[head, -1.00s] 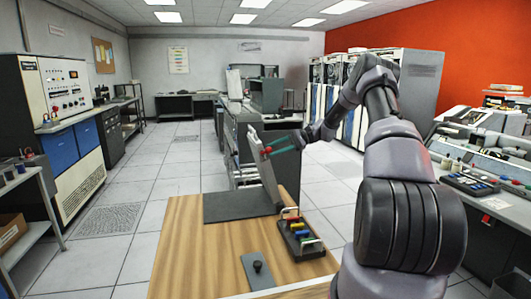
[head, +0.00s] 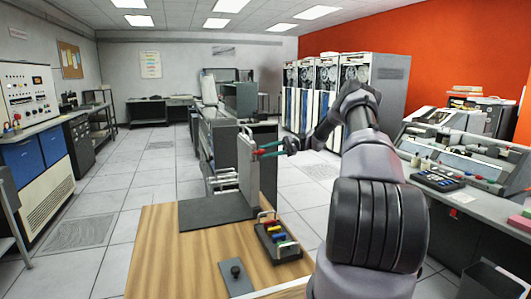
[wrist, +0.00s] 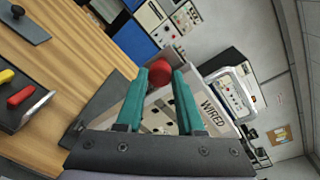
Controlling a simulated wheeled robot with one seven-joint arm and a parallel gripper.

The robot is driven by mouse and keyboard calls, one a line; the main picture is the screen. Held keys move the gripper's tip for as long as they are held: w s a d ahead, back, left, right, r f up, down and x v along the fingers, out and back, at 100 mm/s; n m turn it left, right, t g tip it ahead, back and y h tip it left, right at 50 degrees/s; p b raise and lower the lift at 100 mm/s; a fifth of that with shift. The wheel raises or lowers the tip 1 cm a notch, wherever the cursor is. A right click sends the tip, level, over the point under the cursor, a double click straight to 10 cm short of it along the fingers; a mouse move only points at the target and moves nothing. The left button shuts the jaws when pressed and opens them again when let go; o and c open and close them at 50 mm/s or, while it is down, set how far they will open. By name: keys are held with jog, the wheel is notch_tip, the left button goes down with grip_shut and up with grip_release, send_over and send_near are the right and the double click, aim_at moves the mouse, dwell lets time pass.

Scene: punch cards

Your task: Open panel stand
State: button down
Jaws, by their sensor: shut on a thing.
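The panel stand has a light grey panel (head: 247,172) standing nearly upright at the right end of a flat dark base (head: 215,213) on the wooden table. A red knob (head: 261,152) sits on the panel's upper part; it shows in the wrist view (wrist: 160,72) between the teal fingertips. My gripper (head: 266,152) reaches in from the right and is shut on the red knob; it also fills the wrist view (wrist: 162,82). A white frame marked WIRED (wrist: 212,112) shows beyond the fingers. The fingers partly hide the panel in the wrist view.
A black tray (head: 267,246) with coloured handles stands on the table in front of the panel. A dark plate with a knob (head: 236,274) lies nearer the front edge. The table's left part is bare. Grey machines stand close behind the panel.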

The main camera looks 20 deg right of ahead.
jog(key=shift+s+d+f, duration=0.15)
jog(key=shift+d+f, duration=0.15)
jog(key=shift+f, duration=0.15)
jog(key=c, duration=0.5)
grip_release()
jog(key=shift+d, duration=0.1)
jog(key=d, duration=0.3)
jog(key=d+r, duration=0.1)
jog(key=d, duration=0.6)
jog(key=shift+d+r, duration=0.25)
